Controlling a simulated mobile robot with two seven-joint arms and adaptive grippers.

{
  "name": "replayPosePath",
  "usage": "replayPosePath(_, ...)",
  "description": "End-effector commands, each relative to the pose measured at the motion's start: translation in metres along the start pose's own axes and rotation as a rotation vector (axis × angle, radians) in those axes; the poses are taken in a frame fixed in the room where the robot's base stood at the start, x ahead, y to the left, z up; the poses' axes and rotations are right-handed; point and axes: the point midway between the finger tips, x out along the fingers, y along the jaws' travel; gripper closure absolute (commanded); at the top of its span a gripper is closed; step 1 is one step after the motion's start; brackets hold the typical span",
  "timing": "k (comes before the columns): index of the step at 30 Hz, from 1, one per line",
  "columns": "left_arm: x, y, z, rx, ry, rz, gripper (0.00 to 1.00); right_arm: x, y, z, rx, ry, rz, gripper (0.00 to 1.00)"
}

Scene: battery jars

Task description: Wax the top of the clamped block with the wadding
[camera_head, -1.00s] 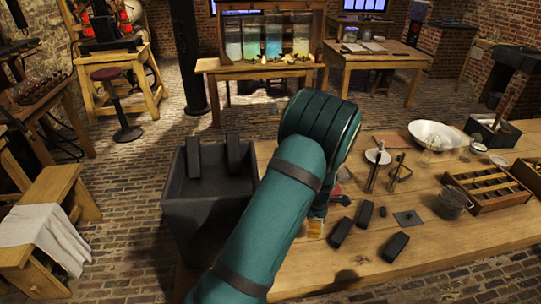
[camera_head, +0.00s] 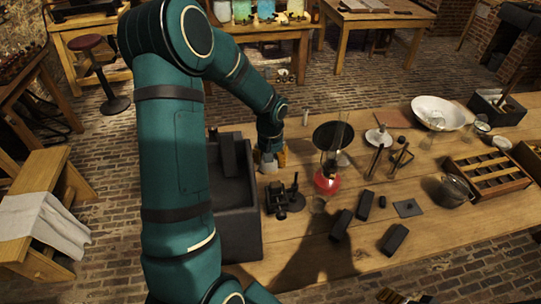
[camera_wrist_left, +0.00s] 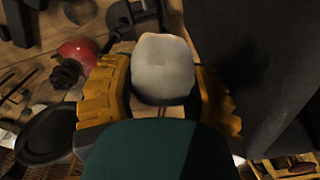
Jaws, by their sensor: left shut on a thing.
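My left gripper (camera_head: 270,163) is at the back left of the table, beside the dark bin. Its yellow fingers are shut on a pale, rounded pad, seemingly the wadding (camera_wrist_left: 163,68), in the left wrist view. The small black clamp (camera_head: 284,198) stands on the table just in front of the gripper, apart from it. A dark block seems to be in its jaws, but I cannot make out its top. A dark and yellowish shape at the bottom edge (camera_head: 400,297) seems to be my right gripper, mostly cut off.
A dark bin (camera_head: 235,225) stands close on the left. A red-based glass lamp (camera_head: 327,180) and a black round disc (camera_head: 333,136) are right of the clamp. Several dark blocks (camera_head: 341,224) lie further right. A wooden rack (camera_head: 488,182) and white bowl (camera_head: 437,112) stand at the right.

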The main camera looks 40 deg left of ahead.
Motion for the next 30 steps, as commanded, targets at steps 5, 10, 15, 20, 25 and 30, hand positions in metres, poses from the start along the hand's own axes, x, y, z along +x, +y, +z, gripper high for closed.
replayPosePath(5,0.011,0.0,0.0,-0.002,-0.001,0.0,0.78,0.008,0.003,0.001,0.0,0.0,0.001,0.19)
replayPosePath(10,0.028,0.0,0.0,-0.003,-0.002,-0.001,0.78,0.019,0.006,0.002,-0.001,0.001,0.003,0.19)
replayPosePath(15,0.045,0.0,0.0,-0.004,-0.001,0.0,0.78,0.032,0.01,0.003,-0.001,0.001,0.005,0.19)
replayPosePath(20,0.057,0.0,0.0,-0.004,-0.001,0.0,0.78,0.04,0.013,0.004,0.0,0.001,0.007,0.19)
replayPosePath(25,0.06,0.0,0.0,-0.004,-0.001,0.0,0.78,0.042,0.014,0.005,0.0,0.001,0.008,0.19)
replayPosePath(30,0.059,0.0,0.0,-0.004,-0.001,0.0,0.78,0.041,0.013,0.005,0.0,0.001,0.008,0.19)
